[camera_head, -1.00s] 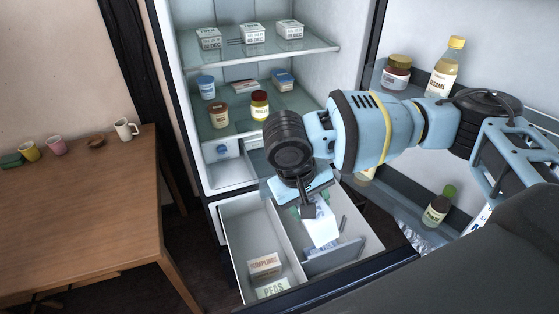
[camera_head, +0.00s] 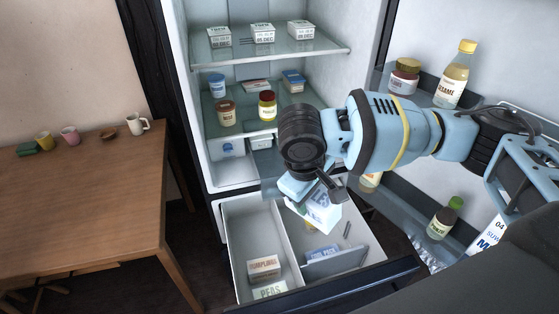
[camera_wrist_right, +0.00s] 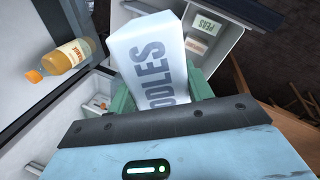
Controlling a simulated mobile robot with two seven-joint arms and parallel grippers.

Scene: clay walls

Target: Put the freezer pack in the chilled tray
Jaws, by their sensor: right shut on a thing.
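My right gripper (camera_head: 312,192) is shut on a white box (camera_head: 318,213) with large grey-blue letters. In the right wrist view the box (camera_wrist_right: 160,62) reads "OODLES", with the first part of the word cut off, and sits between the greenish fingers (camera_wrist_right: 165,92). It is held tilted above the right compartment of the open lower drawer (camera_head: 229,250). My left gripper is not in view.
The drawer's left compartment holds a dumplings box (camera_head: 263,267) and a peas box (camera_head: 270,290). A blue-and-white pack (camera_head: 322,252) lies in the right compartment beside a low divider (camera_head: 345,262). The open door holds bottles and jars (camera_head: 455,73). A wooden table (camera_head: 85,215) stands left.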

